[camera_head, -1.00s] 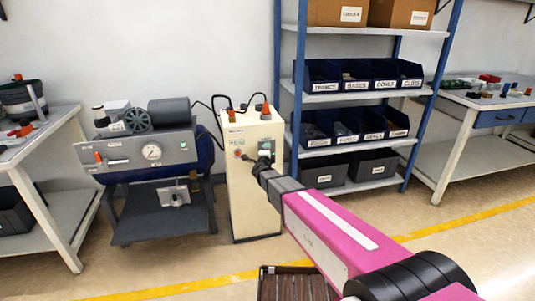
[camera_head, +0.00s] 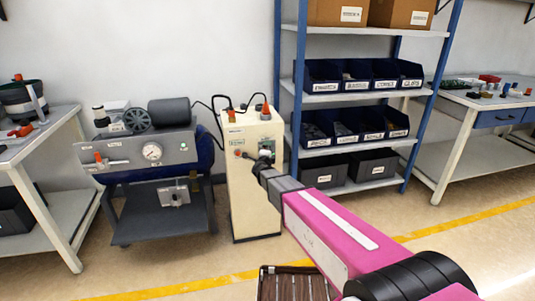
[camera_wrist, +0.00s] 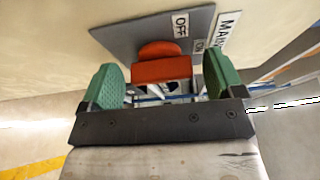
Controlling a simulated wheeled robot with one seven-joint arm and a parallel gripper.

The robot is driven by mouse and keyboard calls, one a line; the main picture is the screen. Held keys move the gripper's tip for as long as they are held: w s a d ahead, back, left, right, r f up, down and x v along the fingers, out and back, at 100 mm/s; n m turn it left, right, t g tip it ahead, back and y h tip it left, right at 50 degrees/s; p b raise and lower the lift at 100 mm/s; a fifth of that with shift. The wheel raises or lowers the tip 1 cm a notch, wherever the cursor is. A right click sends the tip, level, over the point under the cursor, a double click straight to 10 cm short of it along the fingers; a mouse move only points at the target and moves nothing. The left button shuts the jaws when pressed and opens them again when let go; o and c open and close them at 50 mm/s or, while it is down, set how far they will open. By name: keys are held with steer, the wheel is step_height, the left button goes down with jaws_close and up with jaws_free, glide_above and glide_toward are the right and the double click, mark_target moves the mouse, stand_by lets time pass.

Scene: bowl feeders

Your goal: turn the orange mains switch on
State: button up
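The orange mains switch (camera_wrist: 162,66) shows in the wrist view as an orange-red knob on a grey plate (camera_wrist: 118,36). An OFF label (camera_wrist: 181,24) sits just beyond the knob; a smaller label, probably ON, and a MAINS label are partly visible to its right. My gripper (camera_wrist: 161,82) is open, with one green fingertip on each side of the knob and a small gap visible on both sides. In the head view my gripper (camera_head: 264,158) is at the upper front of the cream cabinet (camera_head: 252,200) and hides the switch there.
A compressor cart (camera_head: 150,165) stands left of the cabinet. A blue-framed shelf (camera_head: 365,95) with bins stands close on its right. Orange cones (camera_head: 265,112) and cables are on the cabinet top. Floor in front is mostly clear, with a slatted brown item (camera_head: 295,284) near me.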

steer(key=s+a, duration=0.1)
steer(key=s, duration=0.9)
steer(key=shift+s, duration=0.35)
steer(key=shift+a, duration=0.1)
